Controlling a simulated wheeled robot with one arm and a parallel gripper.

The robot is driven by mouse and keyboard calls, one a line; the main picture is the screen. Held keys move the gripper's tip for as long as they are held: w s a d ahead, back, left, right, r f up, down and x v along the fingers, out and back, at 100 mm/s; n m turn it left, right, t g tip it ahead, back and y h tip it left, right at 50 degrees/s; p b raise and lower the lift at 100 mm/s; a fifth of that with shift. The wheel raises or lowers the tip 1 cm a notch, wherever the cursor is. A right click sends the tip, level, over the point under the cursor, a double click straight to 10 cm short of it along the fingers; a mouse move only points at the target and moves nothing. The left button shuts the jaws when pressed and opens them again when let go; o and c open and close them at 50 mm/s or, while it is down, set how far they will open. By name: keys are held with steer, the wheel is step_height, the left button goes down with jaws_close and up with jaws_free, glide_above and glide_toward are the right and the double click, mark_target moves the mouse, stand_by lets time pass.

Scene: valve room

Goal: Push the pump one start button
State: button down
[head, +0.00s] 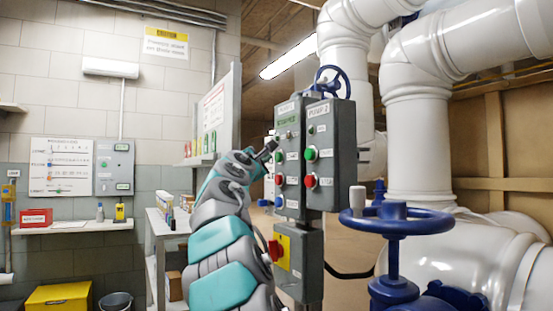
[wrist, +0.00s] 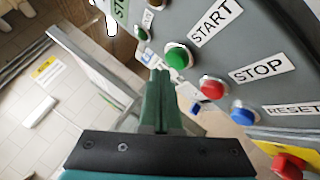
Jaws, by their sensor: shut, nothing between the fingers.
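The left grey control panel (head: 293,180) has a column of green, red and blue buttons; its top label is too small to read surely. Its green start button (head: 279,157) is beside a START label (wrist: 215,20) in the wrist view, where the button (wrist: 178,57) stands out from the panel face. My gripper (head: 271,146) is shut and empty, its tip just above and left of that button. In the wrist view the closed green fingers (wrist: 158,74) end just below left of the button, with a small visible gap; the depth between them is unclear.
A red stop button (wrist: 212,88) and blue reset button (wrist: 243,112) sit along the same panel. A red knob on a yellow plate (head: 282,249) is below. The right panel (head: 334,150) has its own green and red buttons. A blue valve wheel (head: 425,222) stands right.

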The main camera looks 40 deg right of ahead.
steer(key=shift+d, duration=0.15)
steer(key=shift+s+d, duration=0.1)
steer(key=shift+d, duration=0.15)
steer(key=shift+s+d+p, duration=0.1)
steer(key=shift+d+p, duration=0.3)
steer(key=shift+d, duration=0.1)
stand_by(0.7)
steer(key=shift+a, duration=0.2)
steer(key=shift+w+a, duration=0.2)
steer(key=shift+a, duration=0.45)
steer(key=a, duration=0.2)
steer(key=w+a, duration=0.1)
steer(key=a, duration=0.2)
steer(key=shift+w, duration=0.1)
stand_by(0.4)
stand_by(0.7)
